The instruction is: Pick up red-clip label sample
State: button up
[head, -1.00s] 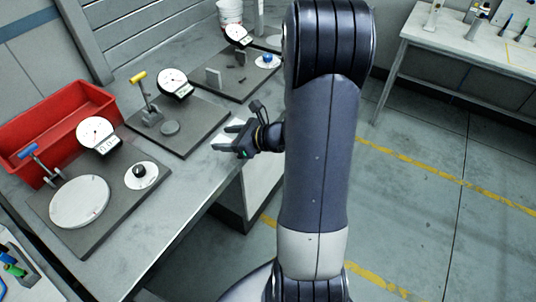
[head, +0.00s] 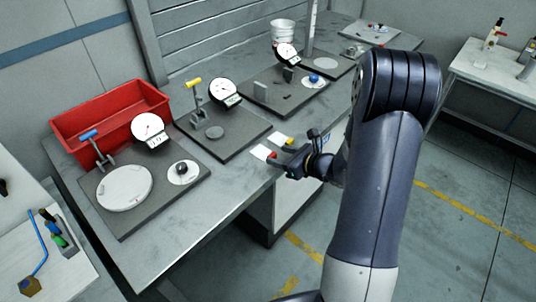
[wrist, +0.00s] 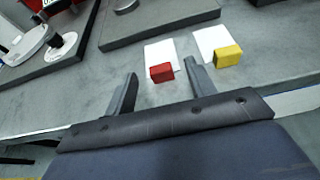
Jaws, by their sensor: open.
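The red-clip label sample is a white card with a red block clip (wrist: 162,72) at its near edge, lying on the grey bench. In the head view its white card (head: 262,152) shows just beyond my gripper. A similar white card with a yellow clip (wrist: 228,56) lies to its right; it also shows in the head view (head: 289,143). My gripper (wrist: 160,78) is open, with one finger left of the red clip and the other close to its right, near the yellow clip. The fingers appear empty. Whether they are level with the clip is unclear.
Dial gauge stands on dark plates line the bench, the nearest plate (head: 232,152) just left of the cards. A red bin (head: 108,110) stands at the back left. A second bench (head: 500,75) is at the right. Bench surface in front of the cards is clear.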

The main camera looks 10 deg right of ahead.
aim_at(273, 155)
jog(key=p+x, duration=0.1)
jog(key=x, duration=0.3)
jog(key=shift+f, duration=0.2)
jog(key=shift+c, duration=0.5)
jog(key=shift+s, duration=0.1)
jog(key=c, duration=0.9)
